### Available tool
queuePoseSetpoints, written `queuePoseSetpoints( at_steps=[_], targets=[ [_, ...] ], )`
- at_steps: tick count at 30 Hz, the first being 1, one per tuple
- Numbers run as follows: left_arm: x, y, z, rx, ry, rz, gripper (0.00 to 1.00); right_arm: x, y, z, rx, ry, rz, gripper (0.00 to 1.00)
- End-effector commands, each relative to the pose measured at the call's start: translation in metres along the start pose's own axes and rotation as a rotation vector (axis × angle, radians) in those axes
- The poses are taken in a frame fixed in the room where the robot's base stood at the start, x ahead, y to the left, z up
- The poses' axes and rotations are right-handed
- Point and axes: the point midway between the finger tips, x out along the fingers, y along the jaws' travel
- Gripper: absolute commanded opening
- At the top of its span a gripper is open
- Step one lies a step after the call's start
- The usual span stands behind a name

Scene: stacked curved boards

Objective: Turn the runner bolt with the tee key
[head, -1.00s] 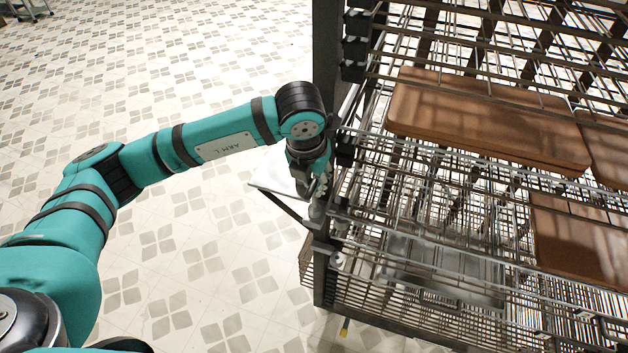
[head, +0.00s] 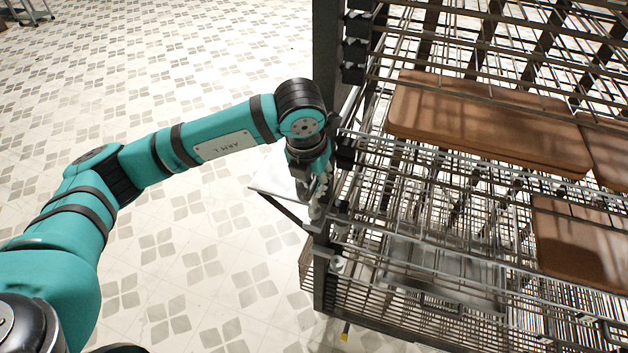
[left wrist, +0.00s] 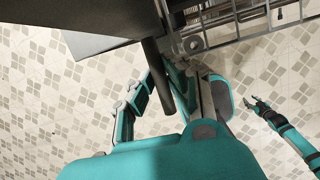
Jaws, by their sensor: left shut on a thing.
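My left gripper (head: 318,190) is at the near left corner post of the wire rack (head: 323,270). In the left wrist view, the left gripper (left wrist: 160,98) has its fingers about a dark round bar, which I take to be the tee key (left wrist: 158,75). The far end of the key is hidden, and the head view hardly shows it. I cannot pick out the runner bolt; a round fitting (left wrist: 193,44) shows on the rack beside the bar. My right gripper (left wrist: 262,105) shows small in the left wrist view, away from the rack, with its fingers apart.
Brown curved boards (head: 485,120) lie on the rack's wire shelves, with another board (head: 580,240) lower right. A pale flat panel (head: 278,178) juts from the rack's left side, close to my gripper. The patterned floor left of the rack is clear.

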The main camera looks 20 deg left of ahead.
Motion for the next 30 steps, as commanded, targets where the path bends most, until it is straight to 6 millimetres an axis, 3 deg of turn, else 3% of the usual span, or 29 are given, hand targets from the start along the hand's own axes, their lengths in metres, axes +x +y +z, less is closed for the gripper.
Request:
queuePoseSetpoints(
  at_steps=[30],
  targets=[
    [-0.0079,-0.0002,0.0025,0.0,-0.002,-0.001,0.0,0.0059,-0.0003,-0.0004,0.0,0.001,0.0,0.4]
  ],
)
